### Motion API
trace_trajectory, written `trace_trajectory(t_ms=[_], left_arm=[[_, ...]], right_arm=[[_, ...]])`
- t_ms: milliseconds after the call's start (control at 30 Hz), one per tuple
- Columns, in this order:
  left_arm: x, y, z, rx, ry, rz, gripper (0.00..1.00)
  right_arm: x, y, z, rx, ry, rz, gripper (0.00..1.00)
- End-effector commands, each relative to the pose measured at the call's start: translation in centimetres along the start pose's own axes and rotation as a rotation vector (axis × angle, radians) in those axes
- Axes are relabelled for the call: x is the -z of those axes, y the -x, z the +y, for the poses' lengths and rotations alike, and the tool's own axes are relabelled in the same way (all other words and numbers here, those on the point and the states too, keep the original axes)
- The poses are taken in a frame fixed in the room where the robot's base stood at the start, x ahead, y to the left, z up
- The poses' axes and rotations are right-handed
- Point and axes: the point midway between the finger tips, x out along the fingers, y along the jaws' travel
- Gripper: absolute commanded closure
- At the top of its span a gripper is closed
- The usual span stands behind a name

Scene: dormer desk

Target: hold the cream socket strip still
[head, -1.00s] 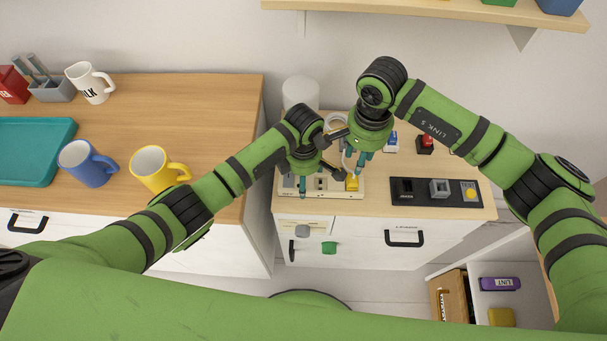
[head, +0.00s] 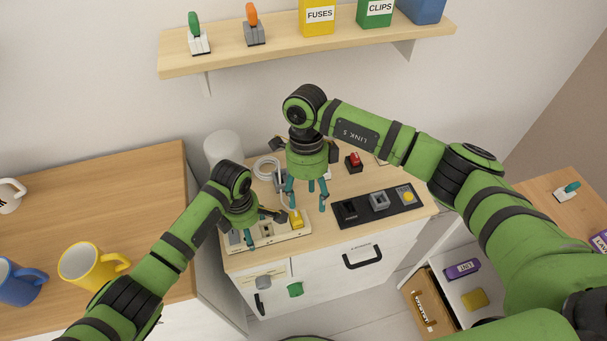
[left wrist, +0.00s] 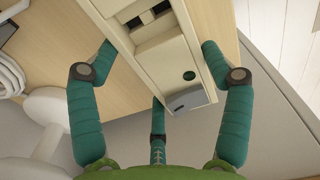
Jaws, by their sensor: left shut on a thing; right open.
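The cream socket strip (head: 284,239) lies on the small wooden cabinet top, with a yellow plug (head: 296,219) at its right end. My left gripper (head: 247,238) is shut on the strip near its left end. In the left wrist view the strip (left wrist: 158,62) runs between the fingers of that gripper (left wrist: 158,85), with a dark round spot and a grey block at its near end. My right gripper (head: 307,196) is open and empty, fingers spread, above and behind the yellow plug. The arm and fingers hide part of the strip.
A black panel (head: 350,211) with a grey socket and a yellow button lies to the right. A red switch (head: 354,162) and a coiled white cable (head: 266,168) stand behind. A white cylinder (head: 223,148) stands at the back left. A shelf (head: 290,49) hangs above.

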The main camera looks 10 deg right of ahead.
Motion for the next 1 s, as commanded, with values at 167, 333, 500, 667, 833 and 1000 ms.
trace_trajectory(t_ms=[167,333,500,667,833,1000], left_arm=[[0.2,-0.3,-0.3,0.009,-0.001,0.006,0.70],[0.2,-0.4,-0.3,0.010,-0.001,0.006,0.70],[0.2,-0.4,-0.3,0.010,-0.001,0.006,0.70],[0.2,-0.4,-0.4,0.010,-0.001,0.006,0.70],[0.2,-0.4,-0.4,0.010,-0.001,0.006,0.70],[0.2,-0.4,-0.4,0.011,-0.001,0.007,0.70]], right_arm=[[-0.6,1.0,-0.9,-0.030,-0.448,-0.051,0.40],[-1.0,1.9,-1.8,-0.077,-0.854,-0.085,0.40],[-1.3,2.5,-2.3,-0.122,-1.152,-0.100,0.40],[-1.4,2.8,-2.6,-0.146,-1.297,-0.104,0.40],[-1.6,1.8,-2.6,-0.153,-1.333,-0.103,0.40],[-2.0,-0.9,-2.4,-0.153,-1.330,-0.101,0.40]])
